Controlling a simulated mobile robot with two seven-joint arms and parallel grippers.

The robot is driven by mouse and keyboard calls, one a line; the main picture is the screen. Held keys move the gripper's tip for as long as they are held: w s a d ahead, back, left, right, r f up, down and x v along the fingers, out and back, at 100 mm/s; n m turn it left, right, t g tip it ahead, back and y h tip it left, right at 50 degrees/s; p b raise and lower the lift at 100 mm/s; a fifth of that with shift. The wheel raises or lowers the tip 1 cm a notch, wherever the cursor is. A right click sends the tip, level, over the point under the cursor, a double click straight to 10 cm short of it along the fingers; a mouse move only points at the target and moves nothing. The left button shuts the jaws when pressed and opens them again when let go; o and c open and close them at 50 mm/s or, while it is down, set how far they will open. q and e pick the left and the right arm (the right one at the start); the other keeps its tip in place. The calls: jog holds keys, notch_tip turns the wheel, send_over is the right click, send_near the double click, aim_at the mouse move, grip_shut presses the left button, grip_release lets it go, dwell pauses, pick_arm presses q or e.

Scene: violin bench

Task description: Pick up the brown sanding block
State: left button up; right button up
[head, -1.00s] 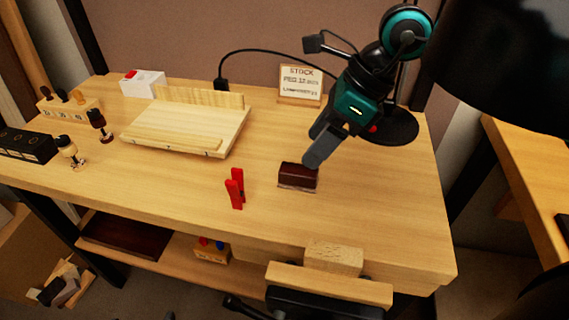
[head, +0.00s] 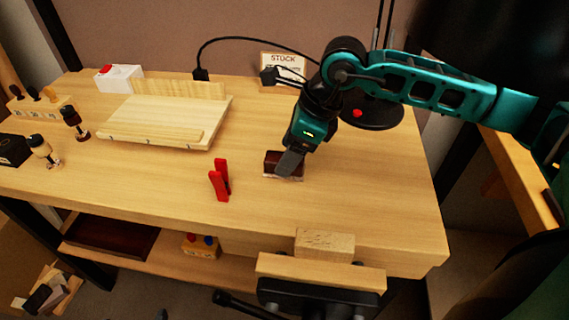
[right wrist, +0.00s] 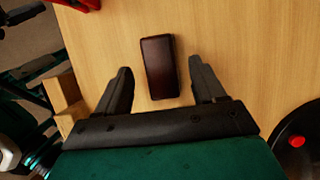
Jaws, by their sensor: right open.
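The brown sanding block (head: 271,163) lies on the bench top, dark reddish brown above with a paler base. In the head view my right gripper (head: 288,166) is over it and hides part of it. In the right wrist view the sanding block (right wrist: 160,66) lies between and mostly ahead of the open fingers of my right gripper (right wrist: 160,82), with a gap to each finger. The gripper is empty. I cannot tell how high the fingertips are above the bench. My left gripper is not in view.
A red clamp (head: 220,181) stands left of the block. A wooden cradle board (head: 160,125) lies farther left. A lamp base (head: 372,112) stands behind right. A vise with wooden jaws (head: 320,273) is at the front edge. Bench top right of the block is clear.

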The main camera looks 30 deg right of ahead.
jog(key=x, duration=0.2)
jog(key=shift+w+a+f, duration=0.1)
jog(key=shift+f, duration=0.2)
jog(key=shift+c, duration=0.3)
jog(key=c, duration=1)
jog(key=shift+o, duration=0.2)
jog(key=shift+r, duration=0.1)
